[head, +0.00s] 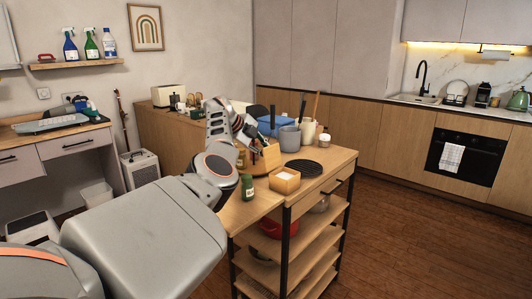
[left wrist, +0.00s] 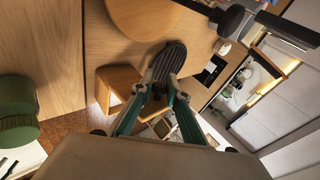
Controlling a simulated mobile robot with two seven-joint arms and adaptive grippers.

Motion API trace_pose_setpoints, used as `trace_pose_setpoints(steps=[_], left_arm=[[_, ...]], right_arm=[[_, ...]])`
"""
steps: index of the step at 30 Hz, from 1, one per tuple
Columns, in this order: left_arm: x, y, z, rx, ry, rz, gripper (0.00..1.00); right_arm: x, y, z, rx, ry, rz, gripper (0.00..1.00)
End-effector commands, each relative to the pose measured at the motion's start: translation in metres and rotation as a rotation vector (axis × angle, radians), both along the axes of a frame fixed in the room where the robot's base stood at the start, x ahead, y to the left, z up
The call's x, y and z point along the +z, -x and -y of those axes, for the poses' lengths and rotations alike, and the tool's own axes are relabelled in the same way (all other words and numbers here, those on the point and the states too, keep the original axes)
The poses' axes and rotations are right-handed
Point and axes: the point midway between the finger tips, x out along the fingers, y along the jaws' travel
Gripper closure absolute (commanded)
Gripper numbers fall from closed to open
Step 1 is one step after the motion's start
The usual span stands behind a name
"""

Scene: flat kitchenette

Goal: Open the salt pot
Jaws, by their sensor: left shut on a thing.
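The salt pot (head: 284,184) is a small square wooden box near the front of the wooden trolley top. In the left wrist view the gripper's fingertips (left wrist: 163,87) are close together at the edge of a wooden piece (left wrist: 118,78). Their exact contact is partly hidden. My right gripper is in neither view.
A dark green jar (head: 248,187) stands left of the pot, and a black round trivet (head: 303,168) lies behind it to the right. A grey pot (head: 290,139), a utensil crock (head: 307,130) and a blue bin (head: 271,124) stand further back. The trolley's right front corner is clear.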

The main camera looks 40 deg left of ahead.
Motion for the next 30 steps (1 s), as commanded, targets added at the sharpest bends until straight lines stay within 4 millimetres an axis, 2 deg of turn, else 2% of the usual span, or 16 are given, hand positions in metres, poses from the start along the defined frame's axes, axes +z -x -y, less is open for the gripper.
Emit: trace_pose_setpoints(steps=[11, 12, 13, 14, 25, 30], left_arm=[[-0.003, 0.0, 0.001, -0.002, 0.004, -0.004, 1.0], [-0.003, 0.0, 0.002, -0.003, 0.005, -0.004, 0.8], [-0.003, 0.0, 0.002, -0.003, 0.005, -0.004, 0.72], [-0.002, 0.0, 0.002, -0.003, 0.005, -0.004, 0.7], [0.001, 0.001, 0.0, -0.001, 0.003, -0.001, 0.7], [0.01, 0.01, -0.003, 0.001, 0.003, -0.001, 0.7]], right_arm=[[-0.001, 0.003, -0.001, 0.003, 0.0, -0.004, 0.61], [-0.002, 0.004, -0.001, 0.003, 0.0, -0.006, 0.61], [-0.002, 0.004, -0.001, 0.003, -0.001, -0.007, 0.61], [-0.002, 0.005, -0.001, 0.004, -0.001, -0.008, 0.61], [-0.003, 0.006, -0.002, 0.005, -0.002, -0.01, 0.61], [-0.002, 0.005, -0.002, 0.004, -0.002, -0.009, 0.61]])
